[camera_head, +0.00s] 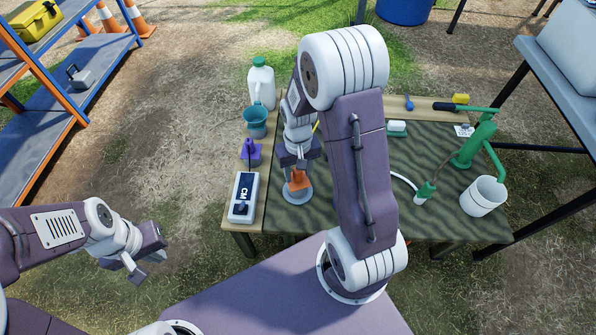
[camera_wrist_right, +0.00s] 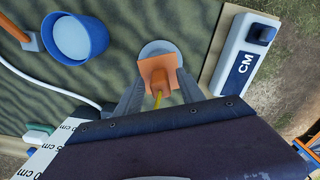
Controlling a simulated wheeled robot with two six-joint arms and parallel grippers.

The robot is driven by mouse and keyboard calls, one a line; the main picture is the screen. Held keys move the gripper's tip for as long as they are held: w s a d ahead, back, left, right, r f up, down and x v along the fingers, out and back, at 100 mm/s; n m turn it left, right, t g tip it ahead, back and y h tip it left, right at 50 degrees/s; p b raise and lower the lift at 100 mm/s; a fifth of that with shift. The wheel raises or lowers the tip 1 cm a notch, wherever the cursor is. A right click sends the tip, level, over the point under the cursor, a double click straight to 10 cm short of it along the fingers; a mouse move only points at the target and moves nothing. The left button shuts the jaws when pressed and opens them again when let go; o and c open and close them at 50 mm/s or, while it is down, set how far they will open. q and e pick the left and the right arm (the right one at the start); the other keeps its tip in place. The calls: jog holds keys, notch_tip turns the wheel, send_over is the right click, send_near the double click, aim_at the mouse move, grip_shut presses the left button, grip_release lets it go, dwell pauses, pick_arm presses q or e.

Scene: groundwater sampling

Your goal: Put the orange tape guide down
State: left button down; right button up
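The orange tape guide (camera_head: 298,181) is at the left part of the dark striped mat (camera_head: 335,205), over a round grey disc (camera_head: 298,196). My right gripper (camera_head: 298,166) points down at it from above. In the right wrist view the guide (camera_wrist_right: 160,70) sits between the two fingers, which press on its sides. A short yellow strip (camera_wrist_right: 158,98) runs from it toward my wrist. The grey disc (camera_wrist_right: 157,47) shows just beyond the guide. I cannot tell whether the guide touches the disc. My left gripper (camera_head: 150,258) is open and empty, away to the left of the table.
A white CM box (camera_head: 243,197), a purple item (camera_head: 251,152), a teal funnel (camera_head: 255,121) and a white jug (camera_head: 262,84) line the table's left edge. A green hand pump (camera_head: 476,142) and a white bucket (camera_head: 483,196) are at the right. The mat's front middle is partly hidden by my arm.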

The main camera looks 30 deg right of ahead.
jog(key=shift+r, duration=0.1)
notch_tip(320, 180, up, 12)
jog(key=p, duration=0.6)
jog(key=s+a+n+t, duration=0.1)
jog(key=s+a, duration=0.4)
jog(key=s, duration=0.3)
jog(key=shift+n, duration=0.3)
notch_tip(320, 180, up, 28)
jog(key=p, duration=2.8)
jog(key=shift+r, duration=0.1)
